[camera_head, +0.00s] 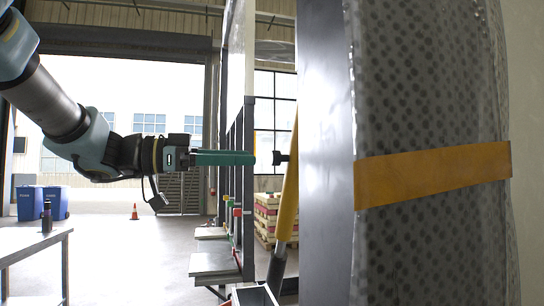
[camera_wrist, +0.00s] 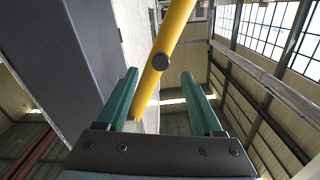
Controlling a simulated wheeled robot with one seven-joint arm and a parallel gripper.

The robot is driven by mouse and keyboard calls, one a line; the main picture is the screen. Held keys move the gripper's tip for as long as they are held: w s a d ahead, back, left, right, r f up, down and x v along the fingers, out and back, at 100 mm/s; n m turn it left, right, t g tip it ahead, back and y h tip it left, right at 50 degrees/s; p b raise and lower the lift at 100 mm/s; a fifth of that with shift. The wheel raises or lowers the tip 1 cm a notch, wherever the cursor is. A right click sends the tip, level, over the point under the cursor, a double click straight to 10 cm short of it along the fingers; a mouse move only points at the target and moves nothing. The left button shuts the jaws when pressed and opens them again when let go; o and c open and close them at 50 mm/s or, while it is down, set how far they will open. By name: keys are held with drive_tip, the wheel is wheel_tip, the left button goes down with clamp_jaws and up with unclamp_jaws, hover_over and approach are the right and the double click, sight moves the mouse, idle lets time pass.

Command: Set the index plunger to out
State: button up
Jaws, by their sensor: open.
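The index plunger shows as a small black knob (camera_head: 279,158) on a short stem, beside the grey post at the picture's middle. In the wrist view its round dark end (camera_wrist: 161,61) faces the camera, between the directions of the two fingers and beyond their tips. My gripper (camera_head: 254,158) reaches in from the left with its green fingers level with the knob. A small gap shows between the fingertips and the knob. In the wrist view my gripper (camera_wrist: 162,75) is open and nothing is between its fingers. Whether the plunger is in or out I cannot tell.
A slanted yellow bar (camera_head: 287,205) runs just behind the knob. A wide grey post (camera_head: 325,230) and a wrapped load with an orange strap (camera_head: 430,175) fill the right. A rack (camera_head: 236,190) stands behind my fingers. A table (camera_head: 40,240) is at lower left.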

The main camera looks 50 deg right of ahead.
sight(271, 158)
drive_tip(key=p+x, duration=0.1)
drive_tip(key=x, duration=0.5)
drive_tip(key=shift+s+d, duration=0.2)
drive_tip(key=shift+d, duration=0.1)
clamp_jaws()
idle(1.1)
